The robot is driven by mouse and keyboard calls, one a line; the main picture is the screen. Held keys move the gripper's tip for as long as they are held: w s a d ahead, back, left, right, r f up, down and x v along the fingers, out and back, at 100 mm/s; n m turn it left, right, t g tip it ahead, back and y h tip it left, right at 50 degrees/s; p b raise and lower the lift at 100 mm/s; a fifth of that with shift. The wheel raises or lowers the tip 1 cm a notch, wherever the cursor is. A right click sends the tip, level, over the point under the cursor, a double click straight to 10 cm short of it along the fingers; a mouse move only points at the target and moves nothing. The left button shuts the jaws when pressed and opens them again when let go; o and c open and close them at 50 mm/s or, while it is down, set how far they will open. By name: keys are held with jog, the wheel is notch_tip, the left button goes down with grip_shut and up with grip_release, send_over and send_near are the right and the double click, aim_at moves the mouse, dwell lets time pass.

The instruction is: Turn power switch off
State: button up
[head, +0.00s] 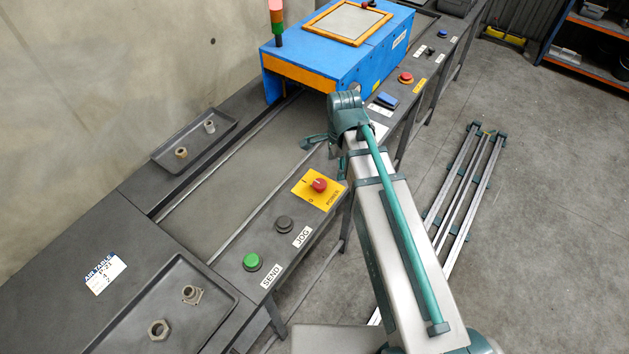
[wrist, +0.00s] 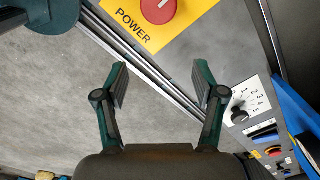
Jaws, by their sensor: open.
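The power switch is a red rotary knob (head: 319,185) on a yellow plate (head: 331,195) marked POWER, on the front rail of the table. In the head view a small white mark shows on the knob, but I cannot tell for sure which setting it points to. The knob (wrist: 158,10) also shows at the top edge of the wrist view, partly cut off, with its yellow plate (wrist: 187,22). My gripper (wrist: 162,76) is open and empty, with its fingers apart from the knob. In the head view my gripper (head: 313,143) is above the table, beyond the switch.
Black JOG (head: 284,222) and green SEND (head: 252,261) buttons sit nearer on the same rail. A blue machine (head: 340,50) stands beyond, with a red emergency button (head: 406,78). A numbered dial (wrist: 239,115) is right of my fingers. Trays with metal parts lie left and in front.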

notch_tip(320, 180, up, 4)
jog(key=m, duration=0.1)
send_over(320, 183)
jog(key=shift+f+p, duration=1.3)
jog(key=shift+f, duration=4.05)
jog(key=c, duration=1.1)
jog(key=shift+c, duration=0.2)
